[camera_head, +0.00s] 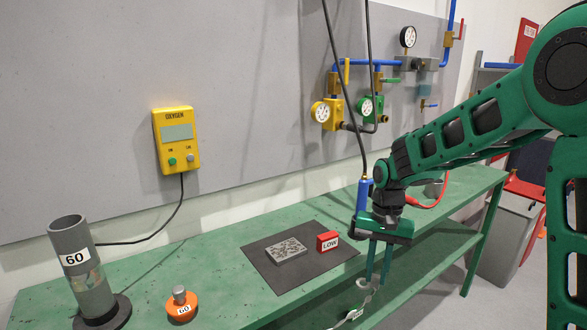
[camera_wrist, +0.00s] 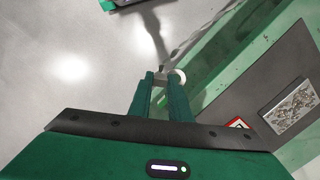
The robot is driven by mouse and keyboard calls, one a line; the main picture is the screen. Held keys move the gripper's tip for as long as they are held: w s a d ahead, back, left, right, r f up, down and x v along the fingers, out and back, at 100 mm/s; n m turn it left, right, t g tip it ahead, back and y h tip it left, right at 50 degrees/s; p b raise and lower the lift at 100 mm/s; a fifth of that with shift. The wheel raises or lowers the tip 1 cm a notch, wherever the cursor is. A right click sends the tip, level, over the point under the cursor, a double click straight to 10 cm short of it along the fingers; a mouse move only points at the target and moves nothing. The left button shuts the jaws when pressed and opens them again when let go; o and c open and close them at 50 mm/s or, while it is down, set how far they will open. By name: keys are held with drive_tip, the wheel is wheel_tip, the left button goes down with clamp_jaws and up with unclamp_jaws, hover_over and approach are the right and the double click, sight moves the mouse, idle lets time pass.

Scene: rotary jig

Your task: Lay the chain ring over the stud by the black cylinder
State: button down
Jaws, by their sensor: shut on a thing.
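My gripper (camera_head: 375,281) is shut on a pale ring (camera_head: 364,284) in front of the bench's front edge. The ring also shows at the fingertips in the wrist view (camera_wrist: 181,78). A silvery piece (camera_head: 350,316) hangs below it; I cannot make out its links. A dark grey cylinder (camera_head: 94,290) labelled 60, with a black base, stands tilted-looking at the bench's left end. To its right, a short grey stud (camera_head: 179,294) rises from an orange round base (camera_head: 183,309) with a white label. The stud's top is bare, well left of my gripper.
The green bench (camera_head: 225,257) carries a dark mat (camera_head: 262,265) with a speckled grey block (camera_head: 286,251) and a red LOW block (camera_head: 327,241). A blue handle (camera_head: 363,194) on a cable hangs beside my wrist. Gauges and pipes line the wall behind.

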drive_tip(key=w+d+f+n, duration=0.4)
drive_tip(key=w+d+f, duration=0.1)
drive_tip(key=d, duration=0.4)
drive_tip(key=shift+w+h, duration=0.3)
drive_tip(key=shift+w, duration=0.6)
drive_tip(key=shift+f, duration=0.1)
